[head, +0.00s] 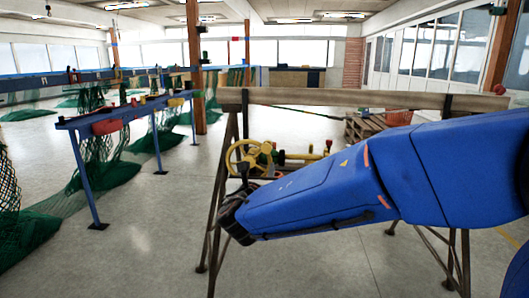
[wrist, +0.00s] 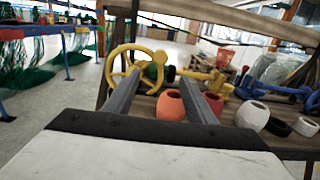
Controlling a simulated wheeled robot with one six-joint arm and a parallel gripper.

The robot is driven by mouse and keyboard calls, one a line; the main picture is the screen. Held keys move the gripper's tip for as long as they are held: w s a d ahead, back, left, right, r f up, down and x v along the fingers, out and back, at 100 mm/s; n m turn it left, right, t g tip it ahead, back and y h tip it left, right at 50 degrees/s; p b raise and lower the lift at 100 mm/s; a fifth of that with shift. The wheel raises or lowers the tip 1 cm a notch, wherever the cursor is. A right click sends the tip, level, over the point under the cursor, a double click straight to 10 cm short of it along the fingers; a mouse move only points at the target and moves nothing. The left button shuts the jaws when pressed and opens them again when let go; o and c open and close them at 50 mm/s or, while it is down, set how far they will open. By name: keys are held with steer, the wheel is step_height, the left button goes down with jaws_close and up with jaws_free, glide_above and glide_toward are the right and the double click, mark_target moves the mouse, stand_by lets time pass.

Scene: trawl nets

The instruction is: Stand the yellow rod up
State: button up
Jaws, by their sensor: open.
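A yellow rod-like piece (wrist: 196,74) lies roughly level on the work table, just beyond my fingertips in the wrist view. In the head view a yellow length (head: 302,156) shows above my arm, right of a yellow handwheel (head: 245,157). I cannot tell for sure whether it is one separate rod. My gripper (wrist: 160,73) is open, with its two dark fingers apart and nothing visible held between them. The handwheel stands by the left finger in the wrist view (wrist: 114,66). In the head view my arm hides much of the table top and the fingers.
Orange-red pots (wrist: 171,106), a cream pot (wrist: 252,115), a black ring (wrist: 278,127) and a blue-handled piece (wrist: 278,89) crowd the table's right. A wooden beam (head: 350,98) spans above. A blue rail with green nets (head: 120,118) stands left; open floor lies between.

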mark_target(266, 149)
steer(key=w, duration=1.5)
steer(key=shift+w+d, duration=0.3)
steer(key=shift+d, duration=0.05)
jaws_close()
